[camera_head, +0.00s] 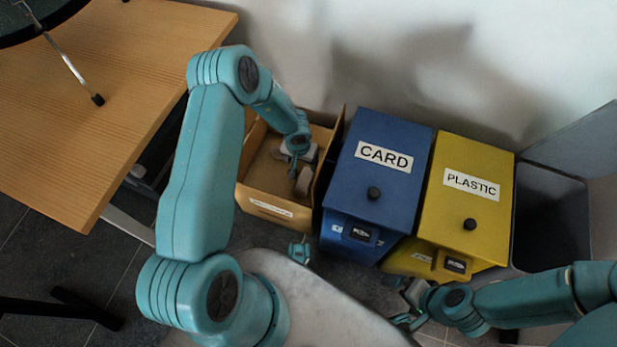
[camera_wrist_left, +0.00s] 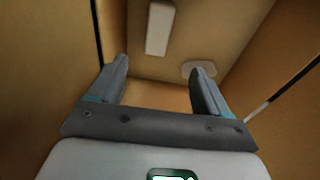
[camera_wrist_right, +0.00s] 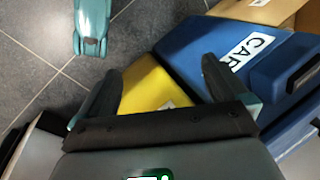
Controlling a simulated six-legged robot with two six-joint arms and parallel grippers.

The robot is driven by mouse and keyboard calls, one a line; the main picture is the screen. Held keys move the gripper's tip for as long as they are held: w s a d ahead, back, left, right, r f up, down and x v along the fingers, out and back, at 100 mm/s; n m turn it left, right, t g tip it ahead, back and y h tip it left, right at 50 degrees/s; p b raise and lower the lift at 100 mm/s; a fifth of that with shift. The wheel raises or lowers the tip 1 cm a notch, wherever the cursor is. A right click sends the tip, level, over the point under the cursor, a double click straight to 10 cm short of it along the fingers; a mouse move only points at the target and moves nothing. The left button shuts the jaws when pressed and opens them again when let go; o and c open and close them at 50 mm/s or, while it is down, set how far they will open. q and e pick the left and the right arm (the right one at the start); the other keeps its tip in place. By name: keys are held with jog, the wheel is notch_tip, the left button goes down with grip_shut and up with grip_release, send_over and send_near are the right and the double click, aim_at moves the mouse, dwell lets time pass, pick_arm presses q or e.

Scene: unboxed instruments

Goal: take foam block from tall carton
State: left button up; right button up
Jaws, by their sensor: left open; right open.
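The tall carton (camera_head: 258,192) stands open at the top, left of the blue bin. My left arm reaches down into it from above, and my left gripper (camera_head: 291,172) is inside, between the cardboard walls. In the left wrist view the left gripper (camera_wrist_left: 158,84) is open with nothing between its fingers. A pale oblong block (camera_wrist_left: 158,28), which looks like the foam block, lies beyond the fingertips, apart from them. A flat pale oval (camera_wrist_left: 198,70) is near the right finger. My right gripper (camera_head: 405,304) is open and empty, low in front of the yellow bin.
The blue CARD bin (camera_head: 350,195) stands close to the carton's right side. The yellow PLASTIC bin (camera_head: 450,215) and an open grey bin (camera_head: 548,215) are further right. A wooden table (camera_head: 110,100) is at the left, and a wall stands behind.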

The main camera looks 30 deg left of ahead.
pick_arm(q)
jog(key=f+b, duration=0.1)
jog(key=f, duration=0.2)
jog(key=f+b, duration=0.2)
jog(key=f, duration=0.2)
jog(key=w+f+b, duration=0.1)
jog(key=f+b, duration=0.1)
jog(key=f, duration=0.2)
jog(key=shift+a, duration=0.1)
jog(key=f+b, duration=0.2)
jog(key=f, duration=0.1)
jog(key=f+b, duration=0.1)
jog(key=f, duration=0.1)
jog(key=shift+w+f+b, duration=0.15)
jog(key=shift+w+b, duration=0.15)
jog(key=shift+b, duration=0.05)
pick_arm(e)
notch_tip(320, 180, down, 8)
jog(key=w+d, duration=0.1)
jog(key=shift+m+t, duration=0.3)
pick_arm(q)
jog(key=c, duration=1)
pick_arm(e)
jog(key=shift+w+f, duration=0.1)
jog(key=shift+f, duration=0.05)
